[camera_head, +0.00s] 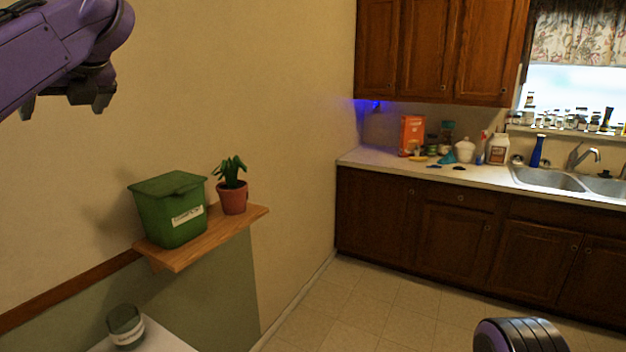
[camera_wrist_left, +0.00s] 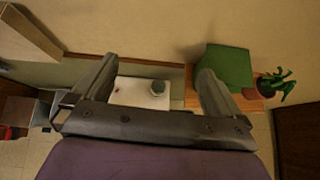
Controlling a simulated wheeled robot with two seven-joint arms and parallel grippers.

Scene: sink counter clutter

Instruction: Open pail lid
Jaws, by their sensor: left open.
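The green pail (camera_head: 174,222) stands upright on a wooden wall shelf (camera_head: 190,257), with a white label on its front. Its green lid (camera_head: 167,184) lies flat on top and looks shut. In the left wrist view the pail (camera_wrist_left: 230,68) is at the upper right, partly behind one finger. My left gripper (camera_head: 68,106) is at the upper left of the head view, above and to the left of the pail and apart from it. Its fingers are spread and empty, as the left wrist view (camera_wrist_left: 155,88) also shows. My right gripper is not in view.
A potted plant (camera_head: 232,196) stands on the shelf just right of the pail. Below is a white surface (camera_head: 158,338) with a small jar (camera_head: 125,326). The counter (camera_head: 470,172) with clutter and a sink (camera_head: 552,180) lies at the right. The floor between is clear.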

